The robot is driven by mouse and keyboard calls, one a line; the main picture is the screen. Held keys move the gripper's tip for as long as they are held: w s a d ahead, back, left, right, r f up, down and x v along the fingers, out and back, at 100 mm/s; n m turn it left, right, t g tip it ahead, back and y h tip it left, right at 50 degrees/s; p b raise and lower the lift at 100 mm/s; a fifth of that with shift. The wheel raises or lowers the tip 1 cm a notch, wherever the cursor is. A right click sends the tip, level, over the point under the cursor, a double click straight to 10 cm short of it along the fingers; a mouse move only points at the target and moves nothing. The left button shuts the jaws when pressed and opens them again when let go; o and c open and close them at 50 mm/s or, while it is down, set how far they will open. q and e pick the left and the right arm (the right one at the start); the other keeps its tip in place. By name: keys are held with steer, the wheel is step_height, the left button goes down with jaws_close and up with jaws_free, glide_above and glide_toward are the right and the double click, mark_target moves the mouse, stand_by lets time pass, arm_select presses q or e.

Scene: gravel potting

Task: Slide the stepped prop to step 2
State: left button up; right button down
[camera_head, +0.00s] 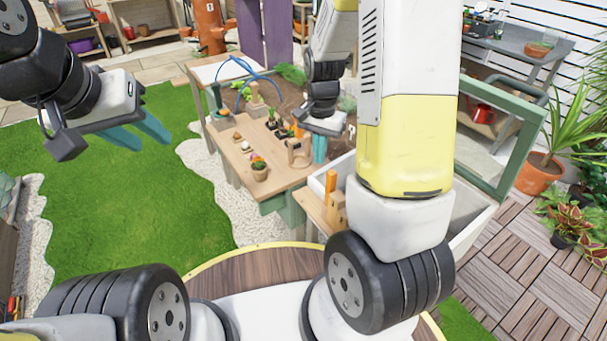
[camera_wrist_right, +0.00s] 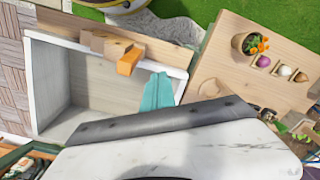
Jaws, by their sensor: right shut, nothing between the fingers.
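The stepped prop (camera_head: 337,208) is a pale wooden block with an orange part, at the near edge of a white-walled box. The right wrist view also shows the stepped prop (camera_wrist_right: 105,43) across the box's rim, its orange end towards my fingers. My right gripper (camera_head: 319,149) is shut and empty, its teal fingers pointing down beyond the prop. In the right wrist view its fingertips (camera_wrist_right: 157,90) appear near the orange end, seemingly apart from it. My left gripper (camera_head: 138,134) is open and empty over the grass, far from the prop. My right arm hides part of the box.
The white box (camera_wrist_right: 55,85) looks empty inside. A green-framed lid (camera_head: 520,150) stands raised at the right. Open grass lies below my left gripper.

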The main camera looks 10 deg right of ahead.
steer(key=shift+r, duration=2.15)
steer(key=shift+r, duration=0.1)
steer(key=s+a+r+n+t+y, duration=0.1)
steer(key=s+a+r+n+t, duration=0.1)
steer(key=s+r, duration=0.6)
steer(key=s+a+r+n+t+y, duration=0.1)
steer(key=s+a+r+n+t, duration=0.2)
steer(key=s+r+n, duration=0.3)
steer(key=shift+s+r+n+t, duration=0.3)
steer(key=shift+s+r+t, duration=0.3)
steer(key=shift+s+r, duration=1)
steer(key=shift+w+r, duration=0.3)
steer(key=shift+w, duration=0.05)
